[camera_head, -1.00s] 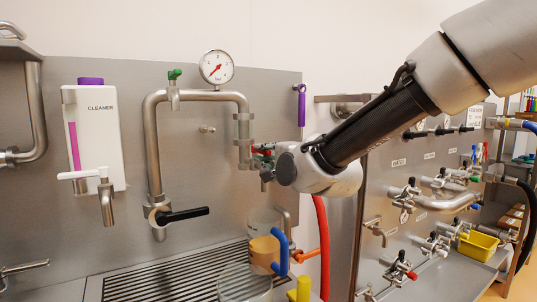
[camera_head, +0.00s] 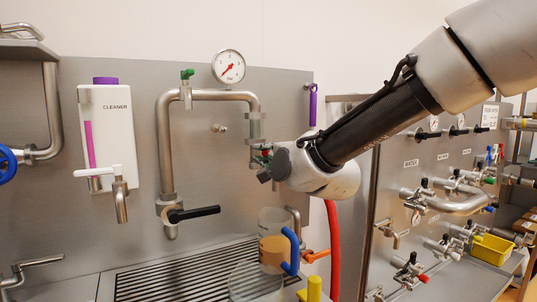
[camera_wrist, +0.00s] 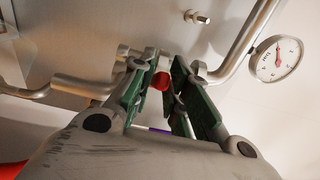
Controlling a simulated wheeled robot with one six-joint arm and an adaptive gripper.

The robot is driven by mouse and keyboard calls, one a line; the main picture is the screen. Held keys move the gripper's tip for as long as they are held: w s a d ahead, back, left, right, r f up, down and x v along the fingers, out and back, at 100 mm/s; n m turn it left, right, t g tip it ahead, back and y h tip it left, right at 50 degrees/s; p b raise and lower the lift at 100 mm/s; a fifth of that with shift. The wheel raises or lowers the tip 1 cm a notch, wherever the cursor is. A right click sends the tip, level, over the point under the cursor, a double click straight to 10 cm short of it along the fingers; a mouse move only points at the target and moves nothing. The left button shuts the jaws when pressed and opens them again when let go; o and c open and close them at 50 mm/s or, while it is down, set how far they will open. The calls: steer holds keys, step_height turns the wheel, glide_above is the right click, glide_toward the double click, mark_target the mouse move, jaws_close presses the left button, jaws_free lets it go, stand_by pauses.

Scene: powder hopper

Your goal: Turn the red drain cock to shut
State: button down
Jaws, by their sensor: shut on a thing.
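The red drain cock (camera_wrist: 161,81) shows in the wrist view as a small red piece between my fingers. My gripper (camera_wrist: 160,88), with green finger pads, is shut on it. In the head view my gripper (camera_head: 263,162) is at the lower end of the steel pipe's right-hand leg (camera_head: 255,128). Only a trace of red shows there. My fingers and wrist hide most of the cock, so I cannot tell which way its handle points.
A glass jug with a blue handle (camera_head: 290,252) stands on the slatted drain grate (camera_head: 190,272) below. A pressure gauge (camera_head: 228,67), a black-handled valve (camera_head: 192,214) and a cleaner dispenser (camera_head: 107,130) are nearby. A red hose (camera_head: 333,245) hangs at right.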

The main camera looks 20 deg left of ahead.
steer(key=shift+a, duration=0.1)
steer(key=shift+s+a, duration=0.25)
steer(key=shift+a, duration=0.55)
steer(key=shift+a, duration=0.85)
